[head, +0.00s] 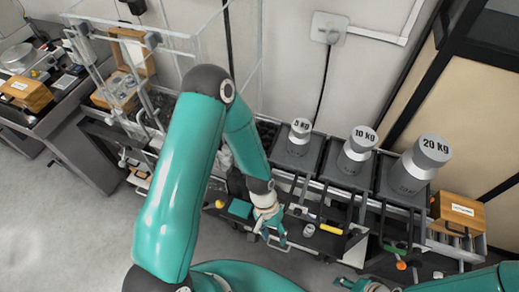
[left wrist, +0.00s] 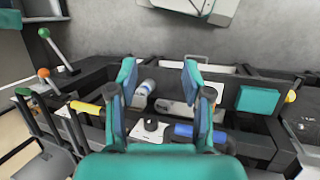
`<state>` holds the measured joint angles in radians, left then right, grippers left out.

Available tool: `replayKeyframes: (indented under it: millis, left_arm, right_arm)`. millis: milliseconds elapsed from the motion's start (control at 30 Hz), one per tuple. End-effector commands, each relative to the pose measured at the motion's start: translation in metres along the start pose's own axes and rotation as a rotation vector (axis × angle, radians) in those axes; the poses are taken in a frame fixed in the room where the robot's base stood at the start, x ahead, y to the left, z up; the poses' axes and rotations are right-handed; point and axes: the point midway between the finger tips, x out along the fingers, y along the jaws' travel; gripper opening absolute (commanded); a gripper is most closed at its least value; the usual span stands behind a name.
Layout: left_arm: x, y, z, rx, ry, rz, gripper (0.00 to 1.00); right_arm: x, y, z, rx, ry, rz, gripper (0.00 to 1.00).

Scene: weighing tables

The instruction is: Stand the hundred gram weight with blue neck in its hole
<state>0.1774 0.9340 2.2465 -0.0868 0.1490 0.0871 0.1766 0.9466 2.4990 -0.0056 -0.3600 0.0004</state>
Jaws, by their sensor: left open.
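My left gripper (head: 268,224) is open and empty above the low dark shelf in front of the weighing tables. In the left wrist view its two fingers (left wrist: 157,84) are spread wide. A small pale grey cylinder with a bluish band (left wrist: 146,88) shows between them, near the left finger. It looks like the blue-necked weight, but its marking is too small to read. The cylinder also seems to show in the head view (head: 308,229), right of the gripper. My right gripper (head: 366,286) is partly cut off at the bottom edge.
Large weights marked 5 KG (head: 300,137), 10 KG (head: 357,148) and 20 KG (head: 425,160) stand behind the shelf. A teal box (left wrist: 258,99), a blue handle (left wrist: 199,131) and a yellow handle (left wrist: 84,108) lie around my left gripper.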

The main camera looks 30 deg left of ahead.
Motion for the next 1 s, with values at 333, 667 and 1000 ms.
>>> replayKeyframes:
  millis: [333, 667, 1000]
  left_arm:
    - [-0.128, -0.068, -0.174, -0.058, 0.017, -0.203, 0.5]
    - [-0.259, -0.12, -0.241, -0.188, 0.236, -0.308, 0.5]
    - [-0.241, -0.137, -0.253, -0.201, 0.269, -0.311, 0.5]
  right_arm:
    - [0.041, 0.015, 0.0, 0.0, 0.0, 0.0, 0.47]
    - [0.082, 0.03, -0.001, 0.0, 0.0, 0.0, 0.47]
    - [0.082, 0.03, -0.001, 0.0, 0.0, 0.0, 0.47]
